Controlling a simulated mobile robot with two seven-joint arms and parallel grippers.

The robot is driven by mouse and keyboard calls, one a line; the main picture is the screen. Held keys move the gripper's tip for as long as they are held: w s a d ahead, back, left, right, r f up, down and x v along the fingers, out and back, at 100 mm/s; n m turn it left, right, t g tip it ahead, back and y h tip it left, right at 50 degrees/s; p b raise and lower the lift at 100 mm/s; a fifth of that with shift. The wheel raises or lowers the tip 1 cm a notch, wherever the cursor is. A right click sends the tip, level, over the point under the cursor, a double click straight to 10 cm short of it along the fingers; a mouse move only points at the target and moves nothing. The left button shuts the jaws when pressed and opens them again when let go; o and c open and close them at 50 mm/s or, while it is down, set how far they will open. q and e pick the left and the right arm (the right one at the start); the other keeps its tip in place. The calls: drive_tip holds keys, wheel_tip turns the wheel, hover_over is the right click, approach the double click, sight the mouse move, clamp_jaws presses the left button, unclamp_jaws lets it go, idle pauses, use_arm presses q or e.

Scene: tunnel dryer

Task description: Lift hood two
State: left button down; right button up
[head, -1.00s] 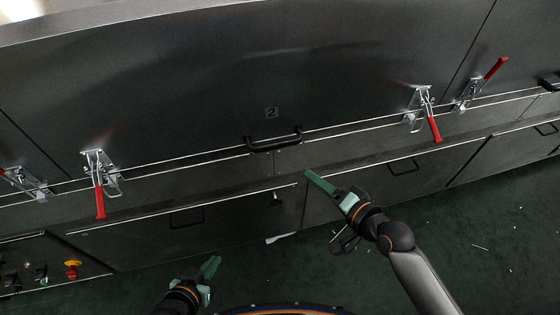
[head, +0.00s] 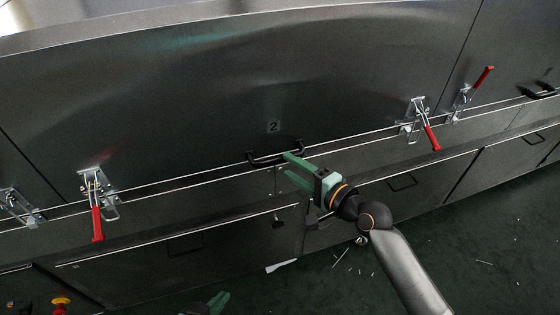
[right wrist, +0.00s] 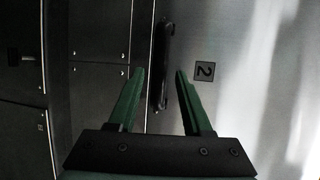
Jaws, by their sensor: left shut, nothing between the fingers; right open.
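Hood two (head: 200,95) is a large dark metal hood with a small "2" plate (head: 273,127). Its black bar handle (head: 262,158) sits at the lower edge below the plate. My right gripper (head: 285,168) is open at the right part of the handle. In the right wrist view the handle (right wrist: 162,65) stands between the two green fingers (right wrist: 158,85), ahead of their tips; I cannot tell whether they touch it. My left gripper (head: 216,302) is shut and empty, low at the bottom edge, away from the hood. Red-handled latches (head: 97,205) and (head: 428,125) flank the handle, their red levers pointing down.
Another latch (head: 470,92) at the right has its red lever raised. A neighbouring hood's handle (head: 540,92) is at the far right. Lower panels run below the hood. The green floor (head: 450,260) has scattered light debris.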

sight(283, 162)
drive_tip(key=shift+b+x, duration=0.35)
drive_tip(key=shift+x, duration=2.05)
clamp_jaws()
